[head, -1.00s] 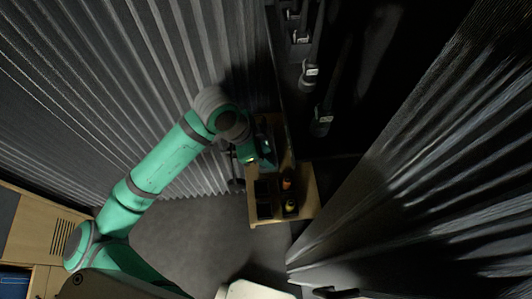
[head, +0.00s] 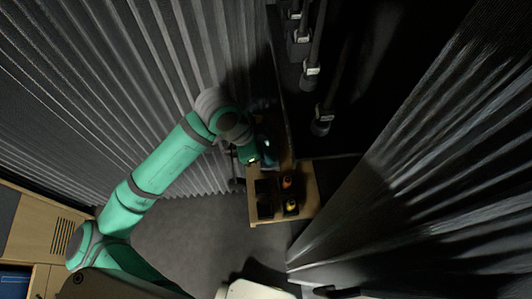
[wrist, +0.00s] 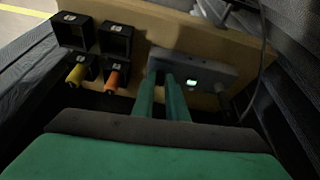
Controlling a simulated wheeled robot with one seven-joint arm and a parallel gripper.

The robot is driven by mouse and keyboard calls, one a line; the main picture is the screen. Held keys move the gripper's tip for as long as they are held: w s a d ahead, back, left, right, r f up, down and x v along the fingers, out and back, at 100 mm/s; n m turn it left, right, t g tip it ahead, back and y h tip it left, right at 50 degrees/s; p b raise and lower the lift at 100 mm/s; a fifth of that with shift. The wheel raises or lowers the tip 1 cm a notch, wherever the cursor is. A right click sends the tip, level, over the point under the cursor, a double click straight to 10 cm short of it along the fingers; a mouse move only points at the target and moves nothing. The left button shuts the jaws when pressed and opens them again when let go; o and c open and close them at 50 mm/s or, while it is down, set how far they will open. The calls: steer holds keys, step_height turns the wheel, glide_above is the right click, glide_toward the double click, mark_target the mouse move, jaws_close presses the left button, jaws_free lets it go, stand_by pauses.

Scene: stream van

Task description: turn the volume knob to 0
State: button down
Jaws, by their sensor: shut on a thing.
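A grey control box (wrist: 207,70) with a small lit display (wrist: 191,82) is fixed along a wooden board in the wrist view. My gripper (wrist: 165,78) has its two teal fingers close together at the left part of this box. They are shut on what seems to be the volume knob, which the fingers hide. In the head view my gripper (head: 262,150) is at the back of the small wooden shelf (head: 308,195). The number on the display is too small to read.
Black square holders (wrist: 72,30) stand left of the box in the wrist view. A yellow-ended item (wrist: 76,74) and an orange-ended item (wrist: 112,80) sit in the lower ones. A dark cylinder (wrist: 224,100) stands right of the display. Corrugated curtains (head: 130,70) flank the shelf.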

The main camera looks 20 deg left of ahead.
steer(key=shift+n, duration=0.4)
steer(key=n+t, duration=0.1)
steer(key=n, duration=0.1)
steer(key=n+y, duration=0.1)
steer(key=n, duration=0.2)
steer(key=shift+s+d+t+y, duration=0.1)
steer(key=shift+d+t+y, duration=0.1)
steer(key=shift+t+y, duration=0.15)
steer(key=n+y, duration=0.1)
steer(key=n, duration=0.2)
steer(key=n+y, duration=0.1)
steer(key=n, duration=0.2)
steer(key=shift+d+n+t, duration=0.15)
steer(key=shift+n+t, duration=0.1)
steer(key=shift+n, duration=0.15)
steer(key=n+y, duration=0.1)
steer(key=n, duration=0.2)
steer(key=n+y, duration=0.1)
steer(key=n, duration=0.2)
steer(key=shift+d+y, duration=0.15)
steer(key=shift+y, duration=0.2)
steer(key=n+g, duration=0.1)
steer(key=n, duration=0.1)
steer(key=n+g+y, duration=0.1)
steer(key=n, duration=0.2)
steer(key=shift+d+n, duration=0.15)
steer(key=shift+n, duration=0.15)
steer(key=c, duration=1.7)
jaws_free()
steer(key=shift+c, duration=0.2)
